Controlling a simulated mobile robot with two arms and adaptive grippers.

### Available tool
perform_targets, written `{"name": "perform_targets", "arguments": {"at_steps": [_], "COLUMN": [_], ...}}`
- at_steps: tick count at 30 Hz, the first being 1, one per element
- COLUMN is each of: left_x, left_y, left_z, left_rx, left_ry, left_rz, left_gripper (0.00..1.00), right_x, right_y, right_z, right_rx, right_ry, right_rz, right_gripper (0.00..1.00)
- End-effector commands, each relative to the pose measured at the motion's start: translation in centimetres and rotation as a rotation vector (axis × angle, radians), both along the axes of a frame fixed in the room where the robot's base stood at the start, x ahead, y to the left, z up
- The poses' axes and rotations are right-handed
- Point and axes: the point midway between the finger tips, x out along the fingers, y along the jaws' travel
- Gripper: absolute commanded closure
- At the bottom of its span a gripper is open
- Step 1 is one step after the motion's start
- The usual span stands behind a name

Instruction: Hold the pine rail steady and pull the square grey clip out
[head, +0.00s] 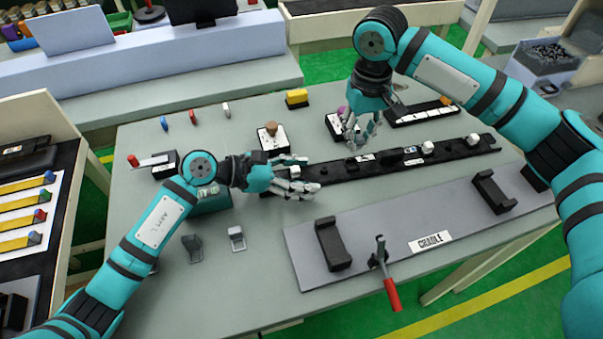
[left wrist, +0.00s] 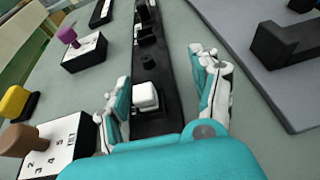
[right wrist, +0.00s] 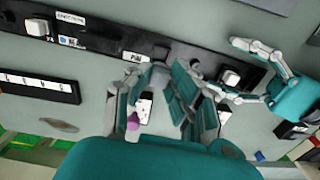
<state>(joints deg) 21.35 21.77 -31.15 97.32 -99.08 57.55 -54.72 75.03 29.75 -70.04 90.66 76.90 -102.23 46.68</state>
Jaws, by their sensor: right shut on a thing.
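The rail (head: 455,149) is a long black bar across the table with several clips and small labels on it; it also shows in the left wrist view (left wrist: 153,128). A white square clip (left wrist: 145,97) sits near its left end. My left gripper (head: 305,175) is open there, its fingers apart on either side of the rail and white clip. My right gripper (head: 360,142) points down over the middle of the rail. Its fingers are close together in the right wrist view (right wrist: 167,78), shut on what seems to be the grey clip, mostly hidden by the fingers.
The grey cradle board (head: 375,215) lies in front, with two black supports and a red-handled clamp (head: 390,290). Behind the rail stand a box with a purple knob (head: 341,111) and one with a brown knob (head: 270,128). Two small grey brackets (head: 236,238) lie at front left.

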Motion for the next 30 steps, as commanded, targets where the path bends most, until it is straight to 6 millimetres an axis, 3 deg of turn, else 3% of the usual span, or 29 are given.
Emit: {"name": "perform_targets", "arguments": {"at_steps": [10,24,30], "left_x": [-0.1,-1.9,-2.2], "left_y": [0.9,9.1,10.7], "left_z": [0.4,3.8,4.5], "left_rx": [-0.001,0.002,0.001], "left_ry": [-0.002,0.001,0.001], "left_rz": [0.001,0.001,0.001], "left_gripper": [0.36,0.36,0.36], "right_x": [0.0,0.0,0.0], "right_y": [0.0,0.0,0.0], "right_z": [0.0,0.0,0.0], "right_rx": [0.000,0.000,0.000], "right_ry": [0.000,0.000,0.000], "right_rz": [0.000,0.000,0.000], "right_gripper": [1.00,1.00,1.00]}}
